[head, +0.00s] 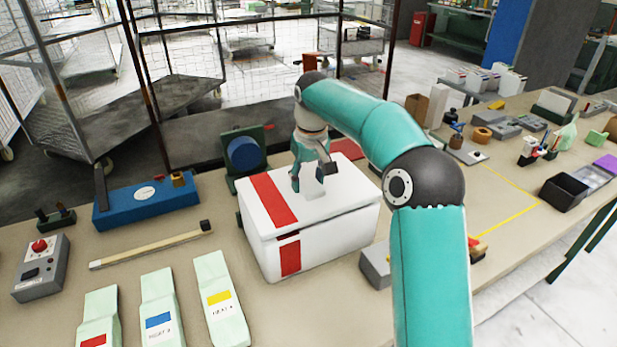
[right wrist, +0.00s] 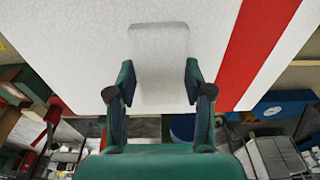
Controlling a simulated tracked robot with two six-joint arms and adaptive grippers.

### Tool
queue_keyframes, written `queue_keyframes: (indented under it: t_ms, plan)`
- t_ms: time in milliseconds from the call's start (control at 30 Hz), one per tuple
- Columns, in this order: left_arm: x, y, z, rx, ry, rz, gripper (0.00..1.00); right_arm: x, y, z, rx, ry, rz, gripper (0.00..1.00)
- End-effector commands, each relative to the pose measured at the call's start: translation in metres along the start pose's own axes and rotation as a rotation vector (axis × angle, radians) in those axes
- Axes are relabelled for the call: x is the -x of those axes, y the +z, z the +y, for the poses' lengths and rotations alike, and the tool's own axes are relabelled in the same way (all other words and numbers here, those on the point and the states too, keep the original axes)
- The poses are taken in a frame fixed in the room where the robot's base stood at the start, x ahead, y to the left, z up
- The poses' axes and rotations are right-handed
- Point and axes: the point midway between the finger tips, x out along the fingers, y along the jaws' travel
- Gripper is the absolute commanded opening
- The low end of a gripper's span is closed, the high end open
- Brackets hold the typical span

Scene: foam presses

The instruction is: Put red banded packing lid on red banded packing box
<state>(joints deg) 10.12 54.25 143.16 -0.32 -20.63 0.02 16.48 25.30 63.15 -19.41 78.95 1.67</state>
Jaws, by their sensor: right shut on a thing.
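The red banded packing lid (head: 340,197) is white with a wide red band. It lies over the top of the red banded packing box (head: 335,245), which is white with a red band on its front. The lid looks slightly skewed on the box, and its band sits a little left of the box's band. My right gripper (head: 308,180) is above the lid, shut on its raised white grip. The right wrist view shows this grip (right wrist: 160,62) between the fingers and the red band (right wrist: 258,50) to the right. The box's inside is hidden. My left gripper is not in view.
A blue device (head: 145,203), a long wooden bar (head: 150,245) and a grey control box (head: 40,268) lie left of the box. Several pale green packets (head: 160,300) lie at front left. A dark green stand with a blue disc (head: 244,154) is close behind the box.

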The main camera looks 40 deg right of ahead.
Motion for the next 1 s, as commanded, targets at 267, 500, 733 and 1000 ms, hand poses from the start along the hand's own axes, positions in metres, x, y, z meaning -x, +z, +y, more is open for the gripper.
queue_keyframes:
  t_ms: [267, 500, 733, 1000]
  plan:
    - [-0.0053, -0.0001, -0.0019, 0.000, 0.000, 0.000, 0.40, -0.0086, 0.0010, -0.0001, 0.000, 0.000, -0.001, 0.22]
    - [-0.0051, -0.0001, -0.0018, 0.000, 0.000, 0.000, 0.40, -0.0085, 0.0009, -0.0005, 0.001, 0.000, -0.001, 0.53]
    - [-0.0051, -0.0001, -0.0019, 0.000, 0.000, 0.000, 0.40, -0.0085, 0.0007, -0.0007, 0.001, 0.000, -0.001, 0.80]
    - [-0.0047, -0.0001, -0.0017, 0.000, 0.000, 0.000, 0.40, -0.0077, 0.0005, -0.0010, 0.002, 0.000, -0.001, 0.80]
